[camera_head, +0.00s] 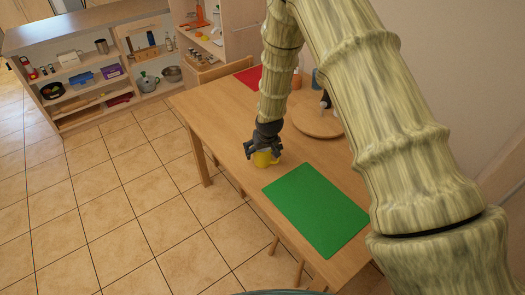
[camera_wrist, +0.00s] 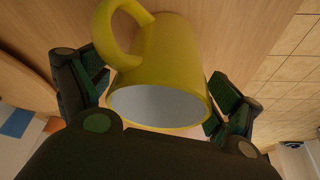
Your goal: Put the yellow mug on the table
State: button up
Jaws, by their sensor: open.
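The yellow mug (camera_head: 263,159) is on the wooden table (camera_head: 232,124), near its left edge and just beyond the green mat. My gripper (camera_head: 263,147) is right above it and hides part of it. In the wrist view the yellow mug (camera_wrist: 170,70) sits between my gripper's two open fingers (camera_wrist: 155,100), with its grey-white inside facing the camera and its handle toward the upper left. The wood surface lies behind the mug. I cannot tell whether the fingers touch it.
A green mat (camera_head: 316,208) lies on the near part of the table. A round wooden board (camera_head: 312,121) with bottles stands at the right, and a red mat (camera_head: 250,77) lies at the far end. A shelf unit (camera_head: 95,75) stands at the back left.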

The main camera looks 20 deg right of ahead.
jog(key=b+v, duration=0.3)
jog(key=v, duration=0.8)
jog(key=shift+s+r, duration=0.15)
jog(key=shift+r, duration=0.25)
